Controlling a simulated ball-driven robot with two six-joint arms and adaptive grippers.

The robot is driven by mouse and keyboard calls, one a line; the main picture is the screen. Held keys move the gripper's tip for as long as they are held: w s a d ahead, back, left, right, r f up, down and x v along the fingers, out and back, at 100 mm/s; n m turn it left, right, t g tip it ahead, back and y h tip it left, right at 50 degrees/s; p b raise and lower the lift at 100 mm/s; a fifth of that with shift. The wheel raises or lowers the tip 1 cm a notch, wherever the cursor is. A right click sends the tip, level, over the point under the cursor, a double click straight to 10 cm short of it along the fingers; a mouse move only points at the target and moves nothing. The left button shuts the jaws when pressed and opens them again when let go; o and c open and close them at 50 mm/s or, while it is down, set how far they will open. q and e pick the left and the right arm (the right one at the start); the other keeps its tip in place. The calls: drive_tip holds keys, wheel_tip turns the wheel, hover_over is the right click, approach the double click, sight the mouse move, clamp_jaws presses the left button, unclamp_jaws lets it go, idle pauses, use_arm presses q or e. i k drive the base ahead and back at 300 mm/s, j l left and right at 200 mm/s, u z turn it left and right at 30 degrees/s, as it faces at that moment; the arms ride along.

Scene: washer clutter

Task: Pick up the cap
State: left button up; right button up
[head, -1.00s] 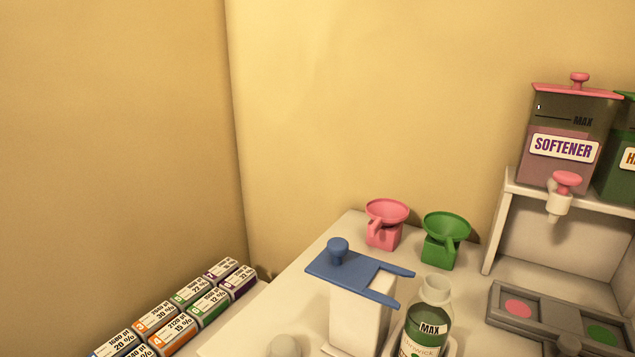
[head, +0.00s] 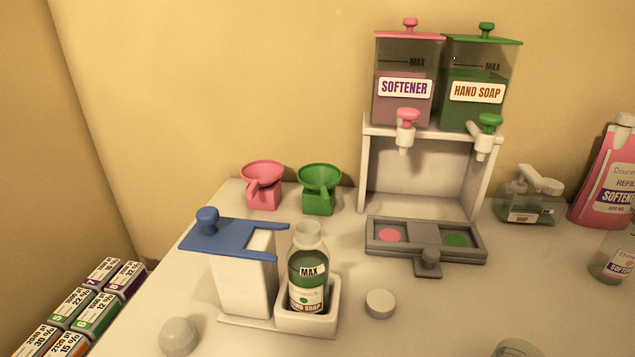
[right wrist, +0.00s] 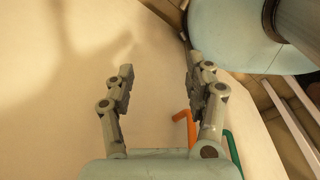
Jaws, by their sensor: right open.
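A small round white cap (head: 380,303) lies on the counter to the right of an open hand soap bottle (head: 308,278) in the head view. A paler grey rounded knob-like piece (head: 179,336) sits at the front left; I cannot tell whether it is also a cap. My right gripper (right wrist: 160,82) shows in the right wrist view, open with nothing between its fingers, over a pale surface. The cap does not show in that view. Neither gripper shows in the head view.
The bottle stands in a white holder (head: 325,318) beside a blue-topped stand (head: 245,280). Pink (head: 263,186) and green (head: 319,188) funnels, a dispenser stand (head: 372,170) and a grey drip tray (head: 380,249) are behind. Orange and green bars show near my right gripper.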

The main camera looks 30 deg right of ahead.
sight(380, 303)
drive_tip(key=z, duration=1.2)
